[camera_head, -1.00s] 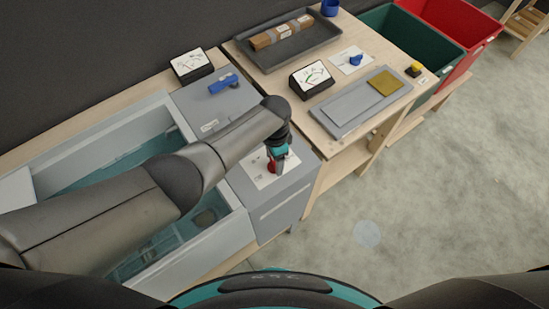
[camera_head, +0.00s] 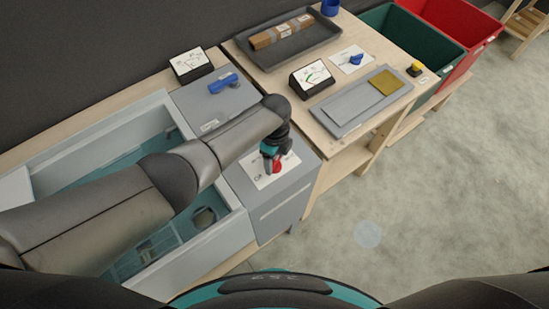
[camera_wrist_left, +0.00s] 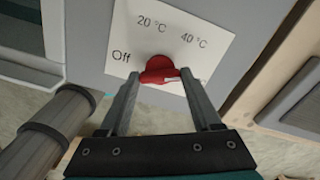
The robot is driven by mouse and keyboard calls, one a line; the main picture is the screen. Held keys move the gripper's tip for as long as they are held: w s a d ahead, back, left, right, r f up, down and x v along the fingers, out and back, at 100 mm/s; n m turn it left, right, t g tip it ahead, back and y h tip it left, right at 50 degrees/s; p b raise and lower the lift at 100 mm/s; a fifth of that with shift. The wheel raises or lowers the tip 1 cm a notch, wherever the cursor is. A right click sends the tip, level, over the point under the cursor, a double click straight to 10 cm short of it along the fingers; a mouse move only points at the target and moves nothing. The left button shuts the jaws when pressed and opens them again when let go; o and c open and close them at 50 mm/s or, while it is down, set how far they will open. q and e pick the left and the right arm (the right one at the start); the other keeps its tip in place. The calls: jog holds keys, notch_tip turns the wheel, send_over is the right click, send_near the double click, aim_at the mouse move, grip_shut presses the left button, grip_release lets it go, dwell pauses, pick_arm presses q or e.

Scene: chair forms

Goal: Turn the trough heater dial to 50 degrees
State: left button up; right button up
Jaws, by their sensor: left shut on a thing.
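The red heater dial (camera_head: 277,168) sits on a white card on the grey front panel of the trough. In the left wrist view the dial (camera_wrist_left: 158,68) has a raised grip lying nearly crosswise. The card (camera_wrist_left: 170,30) reads Off at left, 20 °C and 40 °C above; a mark at right is partly hidden behind a finger. My left gripper (camera_head: 272,158) is at the dial, its wrist above it. In the wrist view my left gripper (camera_wrist_left: 160,78) has a finger on each side of the dial's grip, shut on it. The right gripper is out of view.
The water trough (camera_head: 85,150) lies under my left arm. A blue handle (camera_head: 223,83) and a gauge (camera_head: 190,63) are behind the dial. The bench at right holds a tray (camera_head: 325,45), another gauge (camera_head: 311,77), a blue dial (camera_head: 356,59) and a grey board (camera_head: 345,117).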

aim_at(275, 162)
pick_arm(q)
jog(key=m, duration=0.4)
jog(key=shift+d+m+b, duration=0.1)
jog(key=shift+m+b, duration=0.25)
jog(key=shift+m, duration=0.05)
jog(key=shift+r, duration=0.1)
jog(key=o, duration=1.4)
jog(key=shift+r, duration=0.35)
notch_tip(275, 162, up, 14)
jog(key=p, duration=0.2)
jog(key=shift+r+p, duration=0.2)
jog(key=shift+p, duration=0.1)
